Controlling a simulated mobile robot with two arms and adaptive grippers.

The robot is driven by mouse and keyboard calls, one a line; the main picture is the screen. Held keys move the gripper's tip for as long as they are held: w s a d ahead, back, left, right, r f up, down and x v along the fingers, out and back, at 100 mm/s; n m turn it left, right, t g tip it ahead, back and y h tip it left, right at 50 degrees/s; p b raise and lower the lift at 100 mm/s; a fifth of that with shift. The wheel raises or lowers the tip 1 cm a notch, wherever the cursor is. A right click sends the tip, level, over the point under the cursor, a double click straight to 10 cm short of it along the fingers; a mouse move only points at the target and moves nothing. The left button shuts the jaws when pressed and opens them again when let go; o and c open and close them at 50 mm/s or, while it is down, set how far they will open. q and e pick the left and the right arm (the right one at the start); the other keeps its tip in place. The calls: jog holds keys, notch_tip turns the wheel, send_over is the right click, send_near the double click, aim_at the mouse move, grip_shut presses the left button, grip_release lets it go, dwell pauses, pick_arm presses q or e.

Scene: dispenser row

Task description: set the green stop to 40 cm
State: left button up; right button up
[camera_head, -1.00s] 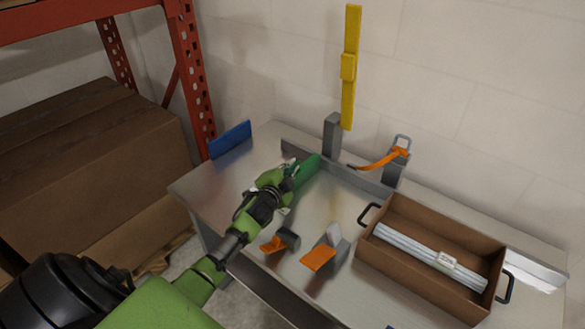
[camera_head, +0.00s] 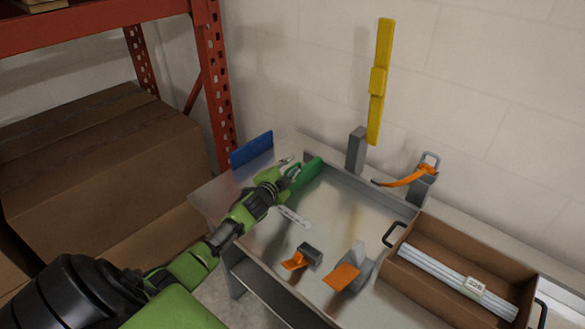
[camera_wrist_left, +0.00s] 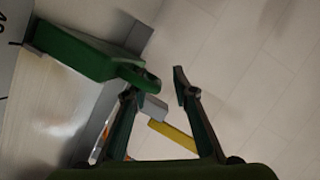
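The green stop (camera_head: 305,174) sits at the back left of the metal bench, between the blue plate and the grey post. My left gripper (camera_head: 288,170) is at its left end. In the left wrist view the green stop (camera_wrist_left: 75,52) is at upper left, and its narrow end meets or overlaps one fingertip. Part of a printed scale mark (camera_wrist_left: 4,22) shows at the left edge, seemingly a 40, cut off. My right gripper is not in view.
A blue plate (camera_head: 251,149) stands at the bench's left end. A grey post (camera_head: 356,150), a yellow bar (camera_head: 380,80) and an orange strap (camera_head: 405,178) are at the back. Two orange flaps (camera_head: 295,260) (camera_head: 341,273) are in front. A brown box (camera_head: 415,283) holds pale rods.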

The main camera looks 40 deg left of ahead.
pick_arm(q)
jog(key=shift+s+a+f, duration=0.1)
jog(key=shift+a+f, duration=0.1)
jog(key=shift+f, duration=0.1)
jog(key=shift+s, duration=0.1)
jog(key=shift+s+d, duration=0.15)
jog(key=shift+s, duration=0.35)
jog(key=v, duration=1)
jog(key=shift+s+d+r, duration=0.25)
jog(key=shift+s+r, duration=0.05)
jog(key=shift+r, duration=0.1)
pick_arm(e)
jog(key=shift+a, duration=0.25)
pick_arm(q)
jog(key=shift+f, duration=0.1)
